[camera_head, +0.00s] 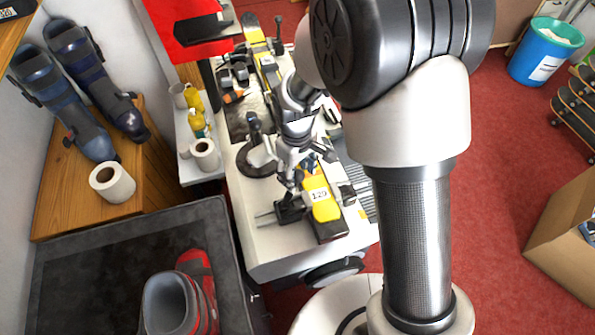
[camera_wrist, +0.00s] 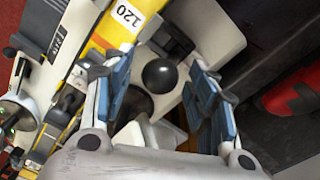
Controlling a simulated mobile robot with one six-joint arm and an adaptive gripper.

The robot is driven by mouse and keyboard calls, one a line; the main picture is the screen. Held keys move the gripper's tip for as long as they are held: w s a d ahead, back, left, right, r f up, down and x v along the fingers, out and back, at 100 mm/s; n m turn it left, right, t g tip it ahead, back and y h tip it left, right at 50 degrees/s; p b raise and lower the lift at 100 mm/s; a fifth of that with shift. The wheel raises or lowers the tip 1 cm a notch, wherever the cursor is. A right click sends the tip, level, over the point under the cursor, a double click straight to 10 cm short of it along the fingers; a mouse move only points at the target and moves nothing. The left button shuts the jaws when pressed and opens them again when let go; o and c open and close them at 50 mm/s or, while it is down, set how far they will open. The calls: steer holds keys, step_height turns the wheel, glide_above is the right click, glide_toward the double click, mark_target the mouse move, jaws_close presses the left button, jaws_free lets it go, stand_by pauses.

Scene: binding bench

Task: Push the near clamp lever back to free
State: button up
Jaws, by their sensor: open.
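The ski (camera_head: 325,212), yellow and black with a white number label, lies along the bench; its yellow part (camera_wrist: 120,22) also crosses the top of the wrist view. A black round knob (camera_wrist: 160,75), which looks like the near clamp lever's end, shows between my finger pads in the wrist view. Contact with the pads cannot be told. A black clamp block (camera_head: 290,208) with a thin rod sits at the near end of the bench, beside the ski. My gripper (camera_head: 306,174) is open over this end; its blue fingers (camera_wrist: 152,82) are spread apart. It partly hides the clamp in the head view.
The white bench (camera_head: 262,242) has a bare strip at its near left corner. A round dark base with a post (camera_head: 256,158) stands farther back on it. A dark mat with a ski boot (camera_head: 172,303) is at near left.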

jaws_close()
stand_by(0.7)
